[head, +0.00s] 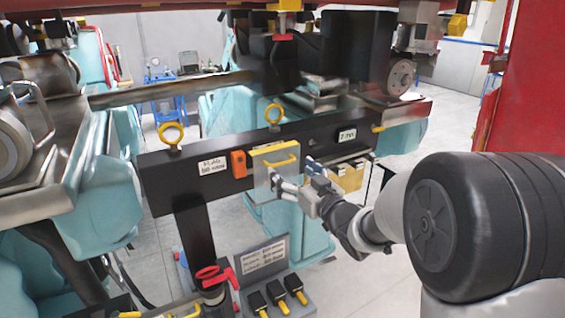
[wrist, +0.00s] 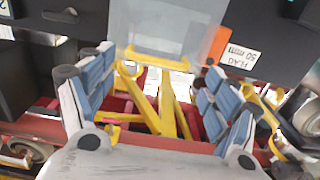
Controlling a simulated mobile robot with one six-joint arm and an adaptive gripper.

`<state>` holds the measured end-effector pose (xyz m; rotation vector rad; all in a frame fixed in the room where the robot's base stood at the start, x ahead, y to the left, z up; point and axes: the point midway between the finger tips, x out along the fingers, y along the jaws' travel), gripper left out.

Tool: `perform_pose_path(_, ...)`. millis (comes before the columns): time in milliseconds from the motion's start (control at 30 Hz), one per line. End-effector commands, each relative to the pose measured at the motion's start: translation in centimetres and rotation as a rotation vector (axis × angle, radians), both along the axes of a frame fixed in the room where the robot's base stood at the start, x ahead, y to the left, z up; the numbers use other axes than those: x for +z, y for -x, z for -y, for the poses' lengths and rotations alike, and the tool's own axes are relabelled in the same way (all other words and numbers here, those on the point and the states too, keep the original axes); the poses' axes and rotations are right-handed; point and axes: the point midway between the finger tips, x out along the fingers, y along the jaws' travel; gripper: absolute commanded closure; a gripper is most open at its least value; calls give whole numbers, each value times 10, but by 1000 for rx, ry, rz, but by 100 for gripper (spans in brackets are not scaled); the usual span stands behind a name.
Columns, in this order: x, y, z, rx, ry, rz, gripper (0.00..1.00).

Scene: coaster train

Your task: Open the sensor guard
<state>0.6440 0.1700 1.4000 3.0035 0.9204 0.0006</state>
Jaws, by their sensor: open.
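The sensor guard (head: 263,184) looks like a clear panel with a yellow top and a yellow bar handle (head: 279,163). It is on the front of the black beam, beside the orange sensor block. In the wrist view the clear panel (wrist: 168,28) is at the top centre, with yellow along its lower edge. My gripper (head: 299,178) is close in front of the guard, at its right side in the head view. Its blue-grey fingers (wrist: 155,64) are spread apart with nothing held between them. I cannot tell whether a fingertip touches the guard.
The black beam (head: 215,143) carries yellow eye rings, an orange block (head: 238,164) and a "FLAG 50 mm" label (head: 213,166). Below are a red-handled valve (head: 213,277) and a grey sign (head: 262,257) with black-and-yellow switches. A red post (head: 530,75) stands at right.

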Motion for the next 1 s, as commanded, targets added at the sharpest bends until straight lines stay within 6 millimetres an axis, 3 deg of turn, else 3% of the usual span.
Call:
perform_pose_path(100, 0, -19, -14, 2, 0, 0, 19)
perform_pose_path(300, 0, -40, -27, 0, 0, 0, 19)
perform_pose_path(700, 0, -46, -31, -1, -1, -1, 19)
perform_pose_path(1000, 0, -46, -31, 0, 0, 0, 39)
